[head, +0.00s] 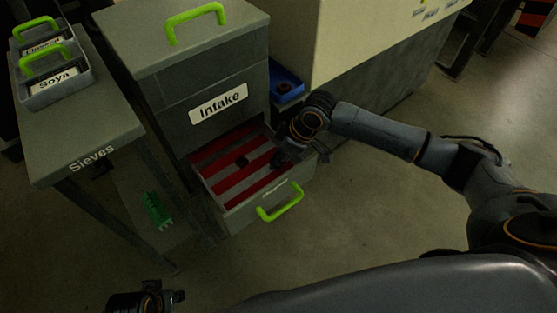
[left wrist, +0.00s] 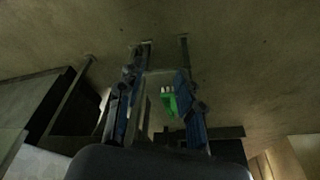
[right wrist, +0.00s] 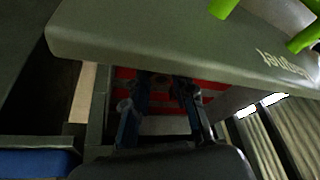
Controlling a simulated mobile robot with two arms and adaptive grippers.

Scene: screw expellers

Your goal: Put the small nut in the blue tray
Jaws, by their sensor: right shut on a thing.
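The blue tray (head: 293,94) sits behind the drawer, to the right of the Intake unit, with a dark round piece (head: 284,87) in it; its edge may also show at the lower left of the right wrist view (right wrist: 35,163). The open drawer (head: 232,188) has a red-striped floor, with a dark nut (head: 242,161) lying on it. My right gripper (head: 279,160) reaches down into the drawer's right side. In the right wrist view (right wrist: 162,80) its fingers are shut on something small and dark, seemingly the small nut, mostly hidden. My left gripper (left wrist: 160,60) is open and empty, low at the left.
The Intake unit (head: 180,90) stands above the drawer, whose green handle (head: 281,203) faces the front. The Sieves table (head: 95,120) is at the left with the Soya box (head: 55,92). A green part (head: 158,210) is below it.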

